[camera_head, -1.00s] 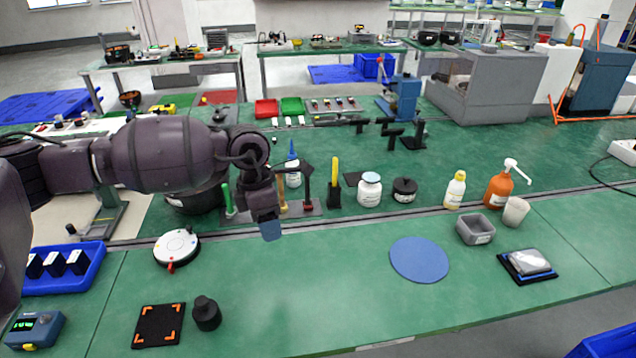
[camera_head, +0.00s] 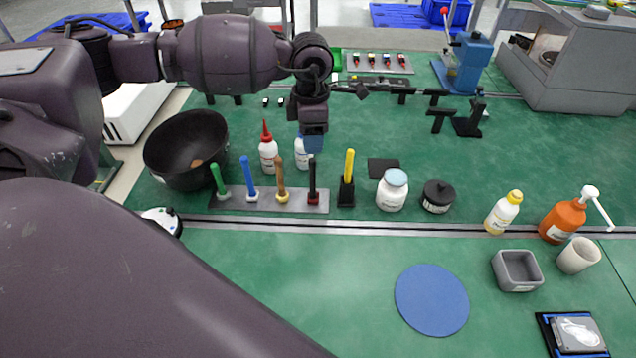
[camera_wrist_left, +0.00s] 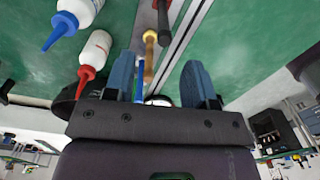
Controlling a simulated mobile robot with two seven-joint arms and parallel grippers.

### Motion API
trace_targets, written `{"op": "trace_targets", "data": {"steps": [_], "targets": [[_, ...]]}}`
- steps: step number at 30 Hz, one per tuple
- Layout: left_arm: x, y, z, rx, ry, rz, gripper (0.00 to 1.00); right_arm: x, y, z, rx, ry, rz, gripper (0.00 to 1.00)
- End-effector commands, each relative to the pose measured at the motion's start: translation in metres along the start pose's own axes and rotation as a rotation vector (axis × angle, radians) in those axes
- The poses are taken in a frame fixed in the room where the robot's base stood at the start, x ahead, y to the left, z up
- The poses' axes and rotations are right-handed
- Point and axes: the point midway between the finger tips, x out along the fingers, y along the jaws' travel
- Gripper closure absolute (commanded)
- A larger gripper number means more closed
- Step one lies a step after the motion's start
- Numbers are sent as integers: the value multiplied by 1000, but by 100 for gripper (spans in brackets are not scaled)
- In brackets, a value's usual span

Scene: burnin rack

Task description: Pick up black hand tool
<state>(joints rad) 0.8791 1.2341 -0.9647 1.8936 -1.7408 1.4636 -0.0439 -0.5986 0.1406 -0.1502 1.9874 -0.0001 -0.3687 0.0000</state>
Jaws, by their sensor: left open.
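The black hand tool (camera_head: 313,182) stands upright, black handle up and red at its foot, at the right end of a grey rack (camera_head: 235,203). It also shows in part at the top of the left wrist view (camera_wrist_left: 163,22). Green (camera_head: 219,180), blue (camera_head: 247,176) and brown (camera_head: 280,178) tools stand left of it in the rack. My left gripper (camera_head: 313,142) is open and empty, pointing down above and apparently behind the black tool, apart from it. In the left wrist view its blue fingers (camera_wrist_left: 158,82) are spread with nothing gripped. My right gripper is out of view.
A red-capped bottle (camera_head: 268,152) and a blue-capped bottle (camera_head: 302,152) stand behind the rack. A yellow tool in a black stand (camera_head: 346,188) is just to its right. A black bowl (camera_head: 186,150) is at left. Green table around the blue disc (camera_head: 431,300) is clear.

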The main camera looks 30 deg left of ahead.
Motion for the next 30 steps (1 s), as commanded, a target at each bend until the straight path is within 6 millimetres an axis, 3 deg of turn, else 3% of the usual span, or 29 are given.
{"op": "trace_targets", "data": {"steps": [9, 16, 24, 30], "targets": [[43, -1, 0, 0, 0, -2, 49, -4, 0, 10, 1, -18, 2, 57], [56, -3, 0, 1, -1, -1, 49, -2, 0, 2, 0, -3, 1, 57], [92, -6, 0, 0, 0, -3, 49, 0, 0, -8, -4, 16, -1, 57], [98, -5, 0, 0, -2, 1, 49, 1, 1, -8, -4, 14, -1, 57]]}}
